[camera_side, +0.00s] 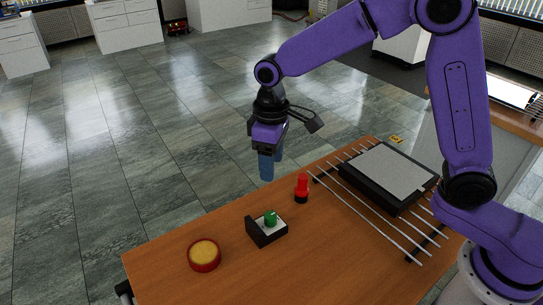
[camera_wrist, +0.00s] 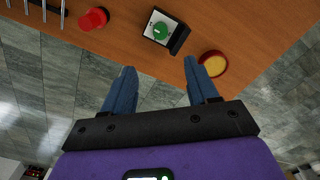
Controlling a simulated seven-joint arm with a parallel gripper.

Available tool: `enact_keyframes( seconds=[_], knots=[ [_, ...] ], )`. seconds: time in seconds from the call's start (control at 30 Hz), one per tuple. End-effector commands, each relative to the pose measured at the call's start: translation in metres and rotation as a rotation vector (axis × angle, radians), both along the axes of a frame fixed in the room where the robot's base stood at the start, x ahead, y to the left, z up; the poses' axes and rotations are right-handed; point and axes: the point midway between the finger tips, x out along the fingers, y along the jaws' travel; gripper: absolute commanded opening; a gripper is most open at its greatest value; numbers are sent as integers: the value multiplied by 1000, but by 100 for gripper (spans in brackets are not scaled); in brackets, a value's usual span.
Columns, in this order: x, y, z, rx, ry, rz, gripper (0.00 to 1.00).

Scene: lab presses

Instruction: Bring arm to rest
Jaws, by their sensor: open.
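My gripper (camera_side: 268,166) has blue fingers and hangs pointing down, past the table's far edge in the side view. In the wrist view its two fingers (camera_wrist: 158,72) are spread apart with nothing between them. My purple arm reaches in from the right, bent at the elbow. The wooden table (camera_side: 330,240) lies below and in front. In the wrist view the table edge runs ahead of the fingertips.
A red button (camera_side: 302,187), a green knob (camera_side: 270,219) on a black-and-white box and a yellow round button (camera_side: 204,254) in a red ring stand on the table. A dark flat device (camera_side: 388,178) lies on metal rods at right. Open floor (camera_side: 130,140) lies beyond.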

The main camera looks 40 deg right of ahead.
Motion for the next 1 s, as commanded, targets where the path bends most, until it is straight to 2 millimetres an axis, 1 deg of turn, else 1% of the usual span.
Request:
enact_keyframes(
  seconds=[0.03,0.13,0.53,0.67,0.77,0.87,1.0],
  knots=[
    [0,0,4,1,-2,0,59],
    [0,0,7,1,-1,0,59],
    [0,0,7,0,0,0,59],
    [-4,-2,9,1,-1,8,59],
    [-16,-6,12,2,-2,30,59],
    [-34,-13,17,4,-6,62,59],
    [-64,-27,23,7,-9,113,59]
  ],
)
